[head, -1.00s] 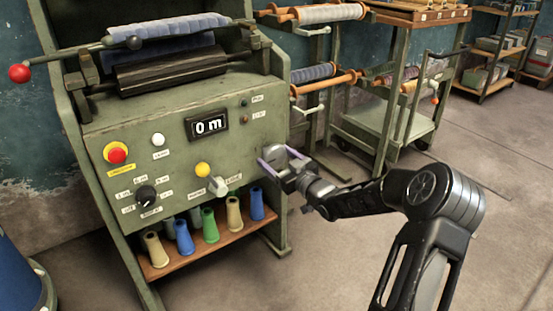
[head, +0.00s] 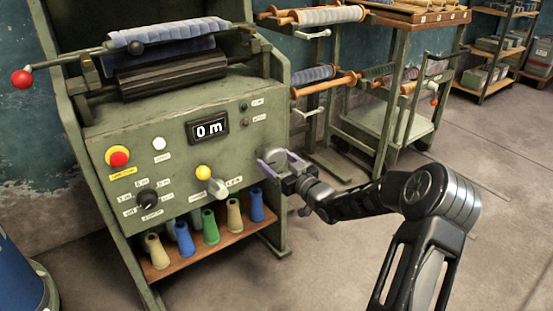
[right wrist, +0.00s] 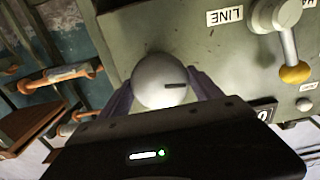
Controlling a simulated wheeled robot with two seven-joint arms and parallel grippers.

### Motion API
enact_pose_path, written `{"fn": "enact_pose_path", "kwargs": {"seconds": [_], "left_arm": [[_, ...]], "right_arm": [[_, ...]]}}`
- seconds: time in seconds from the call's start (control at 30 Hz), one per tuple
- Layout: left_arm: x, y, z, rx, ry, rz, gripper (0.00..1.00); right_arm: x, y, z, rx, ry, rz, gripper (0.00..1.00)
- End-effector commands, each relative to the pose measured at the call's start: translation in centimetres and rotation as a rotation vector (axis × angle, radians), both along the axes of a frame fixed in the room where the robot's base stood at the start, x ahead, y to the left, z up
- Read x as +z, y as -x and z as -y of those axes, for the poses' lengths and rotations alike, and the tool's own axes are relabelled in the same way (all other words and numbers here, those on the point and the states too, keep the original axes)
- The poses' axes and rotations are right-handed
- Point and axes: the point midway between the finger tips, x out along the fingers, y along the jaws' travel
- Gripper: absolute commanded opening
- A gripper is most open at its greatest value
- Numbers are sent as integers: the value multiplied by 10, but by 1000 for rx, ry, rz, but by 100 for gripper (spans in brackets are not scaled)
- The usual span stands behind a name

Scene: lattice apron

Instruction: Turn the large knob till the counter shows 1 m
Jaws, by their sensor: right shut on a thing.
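The large knob (head: 273,156) is a pale grey round knob on the right side of the green machine's front panel. In the right wrist view the knob (right wrist: 160,80) shows a dark line mark on its face, pointing right. My right gripper (head: 277,161) is shut on the knob, with one purple-grey finger on each side of it. The counter (head: 208,129) is a black display on the panel and reads 0 m. My left gripper is not in view.
A grey lever (head: 217,188) with a yellow ball tip (head: 203,173) is left of the knob. A red button (head: 118,156) and a black selector (head: 147,198) are further left. Coloured cones stand on the shelf (head: 190,256) below. Floor to the right is clear.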

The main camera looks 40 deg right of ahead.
Motion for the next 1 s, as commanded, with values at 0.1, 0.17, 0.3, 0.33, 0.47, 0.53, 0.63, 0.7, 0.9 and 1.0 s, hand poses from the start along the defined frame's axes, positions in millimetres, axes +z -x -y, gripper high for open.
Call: {"fn": "enact_pose_path", "kwargs": {"seconds": [0.1, 0.17, 0.3, 0.33, 0.47, 0.53, 0.63, 0.7, 0.9, 1.0], "left_arm": [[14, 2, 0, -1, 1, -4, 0], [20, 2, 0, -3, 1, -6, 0], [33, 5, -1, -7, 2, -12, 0], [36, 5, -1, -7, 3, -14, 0], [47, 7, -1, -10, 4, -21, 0], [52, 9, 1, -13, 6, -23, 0], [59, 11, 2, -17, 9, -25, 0], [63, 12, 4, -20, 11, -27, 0], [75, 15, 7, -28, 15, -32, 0], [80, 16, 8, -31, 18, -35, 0]], "right_arm": [[4, 0, -1, 1, -77, 2, 33], [4, 0, 0, 0, -123, 2, 33], [4, 0, 0, 0, -245, 3, 34], [4, 0, 0, 0, -273, 5, 34], [4, 0, 0, 0, -397, 7, 34], [4, 0, 0, 0, -464, 9, 34], [3, 0, 0, 0, -559, 11, 34], [3, 0, 0, 0, -625, 11, 33], [3, 0, 0, 0, -814, 17, 33], [2, 0, 0, 0, -903, 19, 33]]}}
